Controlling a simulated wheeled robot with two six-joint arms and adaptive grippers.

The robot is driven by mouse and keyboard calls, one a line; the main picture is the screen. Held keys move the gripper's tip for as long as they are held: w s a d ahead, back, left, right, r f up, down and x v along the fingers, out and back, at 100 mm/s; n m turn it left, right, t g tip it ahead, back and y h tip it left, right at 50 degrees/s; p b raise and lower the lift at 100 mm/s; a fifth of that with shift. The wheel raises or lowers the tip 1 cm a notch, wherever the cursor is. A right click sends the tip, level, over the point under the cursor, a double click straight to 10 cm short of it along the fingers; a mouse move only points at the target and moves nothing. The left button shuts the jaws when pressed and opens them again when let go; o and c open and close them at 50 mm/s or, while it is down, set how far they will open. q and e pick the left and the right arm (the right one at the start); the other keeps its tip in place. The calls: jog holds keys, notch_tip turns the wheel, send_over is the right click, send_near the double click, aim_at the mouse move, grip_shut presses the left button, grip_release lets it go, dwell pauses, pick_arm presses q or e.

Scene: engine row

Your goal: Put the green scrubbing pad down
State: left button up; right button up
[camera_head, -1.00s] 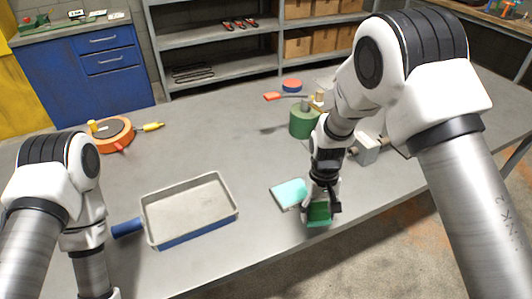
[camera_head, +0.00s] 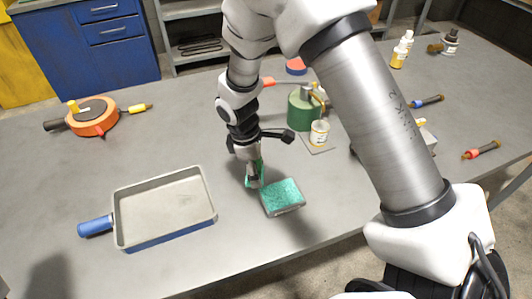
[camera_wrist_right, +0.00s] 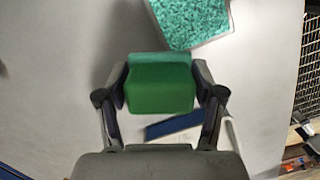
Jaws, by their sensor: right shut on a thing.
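My right gripper (camera_head: 254,183) is shut on the green scrubbing pad (camera_head: 259,170), just left of a flat teal speckled piece on the table. In the right wrist view the pad (camera_wrist_right: 160,88) is a dark green block with a teal strip along its far side, held between both fingers (camera_wrist_right: 160,90). I cannot tell whether the pad touches the table. The teal speckled piece (camera_head: 283,195) has a grey edge; it also shows at the top of the right wrist view (camera_wrist_right: 190,20). My left gripper is out of view.
A grey tray (camera_head: 123,222) with a blue handle stands to the left. Behind are a green cylinder (camera_head: 298,114) and a small white jar (camera_head: 319,133). An orange round tool (camera_head: 92,122) lies at the back left. Bare table surrounds the tray.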

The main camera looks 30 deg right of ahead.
jog(key=p, duration=0.2)
send_over(270, 161)
jog(key=shift+w+a+f, duration=0.15)
jog(key=shift+a+f, duration=0.2)
jog(key=shift+f, duration=0.1)
jog(key=shift+w+d+f, duration=0.1)
jog(key=shift+d+f, duration=0.15)
notch_tip(270, 161, down, 2)
jog(key=shift+a+f+p, duration=0.15)
jog(key=shift+f+p, duration=0.05)
jog(key=shift+p, duration=0.55)
jog(key=shift+f, duration=0.4)
jog(key=shift+f, duration=0.1)
jog(key=o, duration=1)
